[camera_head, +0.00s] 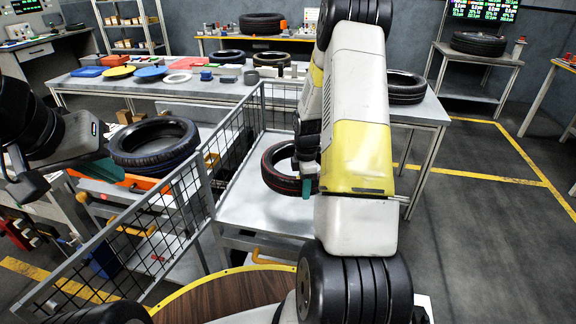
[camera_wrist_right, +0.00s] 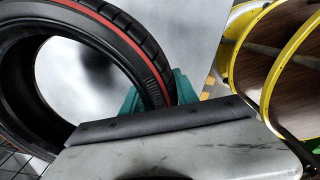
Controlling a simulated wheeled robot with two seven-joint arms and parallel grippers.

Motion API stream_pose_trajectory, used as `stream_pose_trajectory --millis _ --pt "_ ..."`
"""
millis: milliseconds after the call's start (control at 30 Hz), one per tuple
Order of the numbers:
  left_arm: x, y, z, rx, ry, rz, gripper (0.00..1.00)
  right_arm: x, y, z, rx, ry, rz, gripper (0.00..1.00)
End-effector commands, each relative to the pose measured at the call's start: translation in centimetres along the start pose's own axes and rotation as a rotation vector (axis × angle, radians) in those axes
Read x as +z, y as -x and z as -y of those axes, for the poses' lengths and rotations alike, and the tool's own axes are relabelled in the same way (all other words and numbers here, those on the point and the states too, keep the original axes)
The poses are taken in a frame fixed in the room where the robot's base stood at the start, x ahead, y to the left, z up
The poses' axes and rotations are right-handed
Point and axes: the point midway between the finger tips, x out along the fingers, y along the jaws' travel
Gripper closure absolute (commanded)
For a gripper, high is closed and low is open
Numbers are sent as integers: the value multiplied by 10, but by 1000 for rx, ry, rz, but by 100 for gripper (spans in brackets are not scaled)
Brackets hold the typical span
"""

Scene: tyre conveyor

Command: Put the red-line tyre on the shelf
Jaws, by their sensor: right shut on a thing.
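The red-line tyre (camera_head: 268,176) is black with a red ring on its sidewall. It is over the grey metal surface (camera_head: 245,208) beside the wire-mesh panels; I cannot tell whether it touches it. My right gripper (camera_head: 306,186) is shut on the tyre's near right edge, and my right arm hides part of the tyre. In the right wrist view the red-line tyre (camera_wrist_right: 120,30) passes between the teal fingers of the right gripper (camera_wrist_right: 158,95). My left gripper (camera_head: 98,168) is at the left, near another black tyre (camera_head: 155,142); its opening is unclear.
That other tyre lies on an orange-edged stand, left of the mesh panel (camera_head: 170,215). A long table (camera_head: 130,88) behind holds coloured discs, blocks and tyres. Another tyre (camera_head: 478,43) is on a stand at the back right. Floor at the right is clear.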

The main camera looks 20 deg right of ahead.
Motion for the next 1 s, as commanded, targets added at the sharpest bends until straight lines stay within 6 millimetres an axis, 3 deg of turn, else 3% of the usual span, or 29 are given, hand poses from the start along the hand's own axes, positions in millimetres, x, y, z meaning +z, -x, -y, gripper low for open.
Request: stream_pose_trajectory --millis 200,433,700,1000 --pt "0 0 0 0 0 0 100 0 -32 -2 5 -1 0 100" --pt "0 0 0 0 0 0 100 -1 -45 -2 6 -2 0 100" --pt "0 0 0 0 0 0 100 -1 -76 -2 4 -1 1 100" --pt "0 0 0 0 0 0 100 0 -77 -2 7 -2 0 100"
